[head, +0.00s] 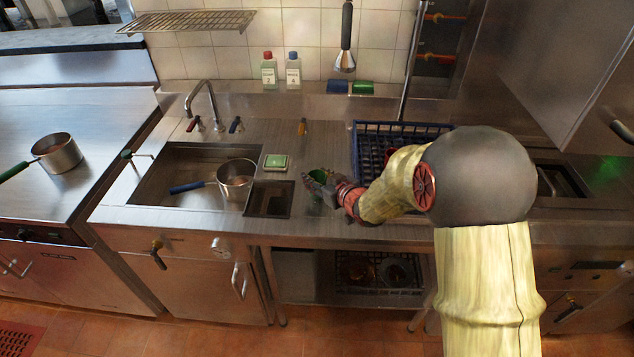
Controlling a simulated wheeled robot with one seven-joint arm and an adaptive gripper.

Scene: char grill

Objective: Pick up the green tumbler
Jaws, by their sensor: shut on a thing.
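The green tumbler (318,174) shows as a small green piece at the end of my gripper (318,183), above the steel counter just right of the small sink basin. My gripper is dark and small in the head view, and it is shut on the tumbler. Most of the tumbler is hidden behind the fingers. I cannot tell whether it touches the counter.
A blue dish rack (376,128) stands right behind my gripper. A small basin (270,199) and a green sponge (276,162) lie to the left. A pot (236,180) sits in the large sink. Two bottles (269,72) (293,72) stand at the wall.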

